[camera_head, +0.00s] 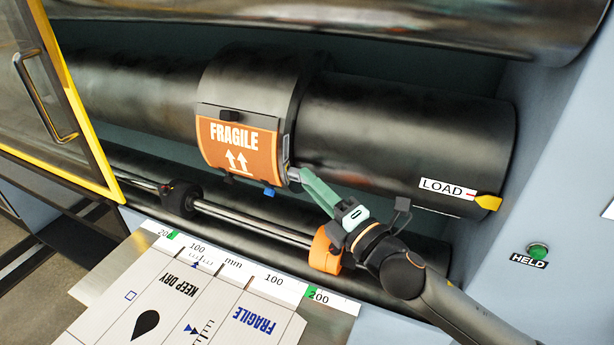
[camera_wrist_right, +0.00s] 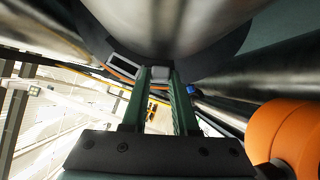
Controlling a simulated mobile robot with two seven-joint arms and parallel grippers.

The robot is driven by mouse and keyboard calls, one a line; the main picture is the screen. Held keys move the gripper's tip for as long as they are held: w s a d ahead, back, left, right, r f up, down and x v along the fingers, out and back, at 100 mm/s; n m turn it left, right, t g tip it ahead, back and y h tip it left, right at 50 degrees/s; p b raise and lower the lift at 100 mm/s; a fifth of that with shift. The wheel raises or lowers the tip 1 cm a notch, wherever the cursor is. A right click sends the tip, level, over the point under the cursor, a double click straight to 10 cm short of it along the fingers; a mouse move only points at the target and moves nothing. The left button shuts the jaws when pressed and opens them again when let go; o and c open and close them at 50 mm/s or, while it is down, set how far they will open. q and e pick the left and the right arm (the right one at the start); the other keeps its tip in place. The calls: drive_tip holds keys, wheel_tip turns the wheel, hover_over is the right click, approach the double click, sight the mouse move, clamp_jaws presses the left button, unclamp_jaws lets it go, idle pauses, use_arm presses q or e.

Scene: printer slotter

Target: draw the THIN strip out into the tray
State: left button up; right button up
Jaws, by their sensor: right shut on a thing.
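My right gripper (camera_head: 298,175) has green fingers and reaches in from the lower right to the lower right corner of the orange FRAGILE plate (camera_head: 238,150), which is wrapped on a dark roller. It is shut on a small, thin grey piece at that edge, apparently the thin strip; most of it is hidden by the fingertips. In the right wrist view, the two fingers (camera_wrist_right: 162,75) point at the underside of the roller, with a narrow gap between them. I cannot make out a tray. My left gripper is not in view.
A metal shaft carries an orange wheel (camera_head: 324,250) just below my right wrist and a black wheel (camera_head: 180,198) farther left. A small blue tab (camera_head: 269,191) sits under the plate. A printed board (camera_head: 190,295) lies in front. The yellow-edged door (camera_head: 90,120) stands at the left.

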clamp_jaws()
drive_tip(key=shift+d, duration=0.1)
drive_tip(key=s+d, duration=0.2)
drive_tip(key=d, duration=0.4)
drive_tip(key=shift+s+p, duration=0.3)
idle(0.7)
idle(0.3)
